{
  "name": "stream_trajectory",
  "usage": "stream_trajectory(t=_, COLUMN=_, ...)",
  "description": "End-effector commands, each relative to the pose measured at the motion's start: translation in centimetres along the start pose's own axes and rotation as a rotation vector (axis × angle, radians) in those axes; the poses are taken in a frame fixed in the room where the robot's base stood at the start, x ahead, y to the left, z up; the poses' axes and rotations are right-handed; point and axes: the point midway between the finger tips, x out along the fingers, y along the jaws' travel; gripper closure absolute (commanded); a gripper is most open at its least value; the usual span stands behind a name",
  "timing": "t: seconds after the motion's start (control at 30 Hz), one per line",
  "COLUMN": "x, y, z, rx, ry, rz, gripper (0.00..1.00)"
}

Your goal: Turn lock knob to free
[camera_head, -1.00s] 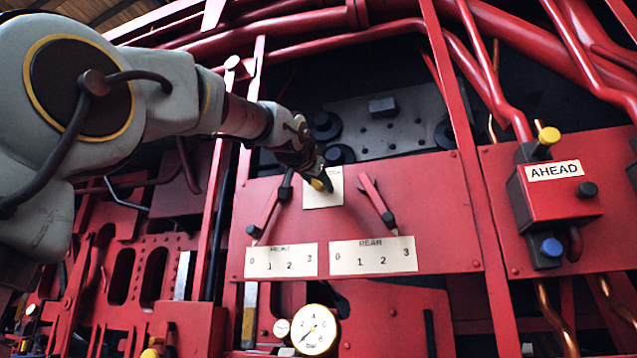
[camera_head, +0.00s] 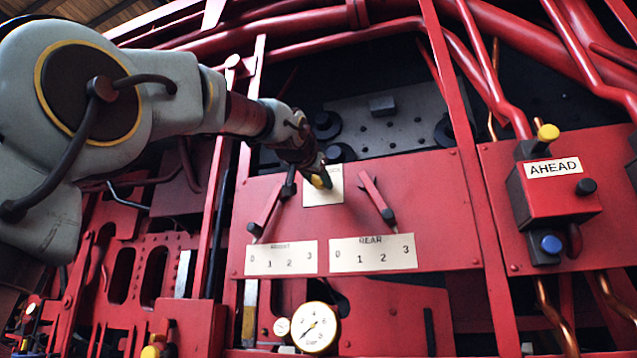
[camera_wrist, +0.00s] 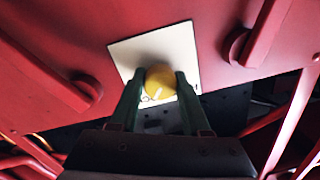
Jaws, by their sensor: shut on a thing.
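The lock knob (camera_wrist: 160,82) is a round yellow knob with a light mark on its face. It sits in front of a cream plate (camera_wrist: 187,42) on the red panel. My gripper (camera_wrist: 158,92) is shut on the knob, with one dark finger on each side of it. In the head view my gripper (camera_head: 322,181) reaches the cream plate (camera_head: 325,198) from the upper left and hides most of the knob. Lettering on the plate is mostly hidden, so I cannot read the knob's setting.
Two red levers stand either side of the plate, the left one (camera_head: 268,212) and the right one (camera_head: 378,200). Below are the FRONT scale (camera_head: 281,258), the REAR scale (camera_head: 373,254) and a pressure gauge (camera_head: 315,327). A red AHEAD box (camera_head: 555,190) is at right.

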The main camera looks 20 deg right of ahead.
Motion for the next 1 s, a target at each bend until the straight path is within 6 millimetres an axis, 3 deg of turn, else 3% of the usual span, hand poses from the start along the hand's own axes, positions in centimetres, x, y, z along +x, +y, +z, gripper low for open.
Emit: stream_trajectory(t=1.0, x=-0.04, y=-0.07, z=-0.06, rx=-0.932, ry=-0.03, rz=0.015, gripper=1.0)
